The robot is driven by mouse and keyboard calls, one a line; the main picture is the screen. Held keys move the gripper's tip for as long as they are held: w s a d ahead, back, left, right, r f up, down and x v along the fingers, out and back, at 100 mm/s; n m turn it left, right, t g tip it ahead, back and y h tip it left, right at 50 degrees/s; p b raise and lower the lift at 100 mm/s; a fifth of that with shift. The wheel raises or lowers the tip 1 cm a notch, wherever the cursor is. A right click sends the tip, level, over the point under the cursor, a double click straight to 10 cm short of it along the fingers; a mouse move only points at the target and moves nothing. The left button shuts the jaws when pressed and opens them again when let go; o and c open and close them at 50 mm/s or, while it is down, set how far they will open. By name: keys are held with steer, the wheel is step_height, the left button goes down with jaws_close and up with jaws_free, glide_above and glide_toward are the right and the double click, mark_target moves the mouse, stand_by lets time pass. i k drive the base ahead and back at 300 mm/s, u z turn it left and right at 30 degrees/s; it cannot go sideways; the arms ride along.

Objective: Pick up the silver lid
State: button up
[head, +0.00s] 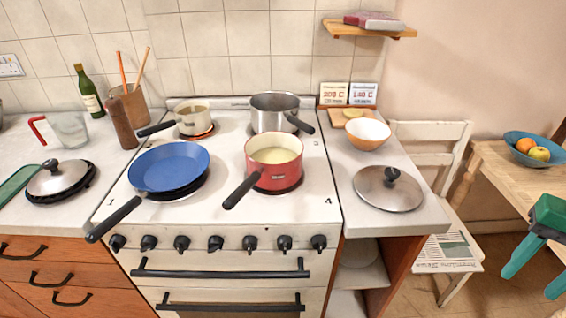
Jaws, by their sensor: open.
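A round silver lid (388,188) with a black knob lies flat on the right-hand worktop (390,221), to the right of the stove. Another silver lid (58,178) with a dark knob rests on a round black thing on the left worktop. My gripper (530,284), green with two teal fingers, is at the right edge of the head view. It is open with nothing seen between its fingers, well to the right of the right-hand lid and apart from it.
The stove holds a blue frying pan (168,166), a red saucepan (273,163), a cream pot (193,119) and a steel pot (275,112). An orange bowl (367,133) stands behind the right-hand lid. A white chair (432,178) and a wooden table (497,172) stand right.

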mark_target(55, 178)
steer(key=z, duration=0.1)
steer(key=k, duration=0.6)
steer(key=u, duration=0.7)
steer(key=i, duration=0.95)
steer(key=u, duration=0.05)
steer(key=k, duration=0.45)
steer(key=u, duration=2.1)
steer(key=k, duration=0.2)
steer(key=z, duration=0.1)
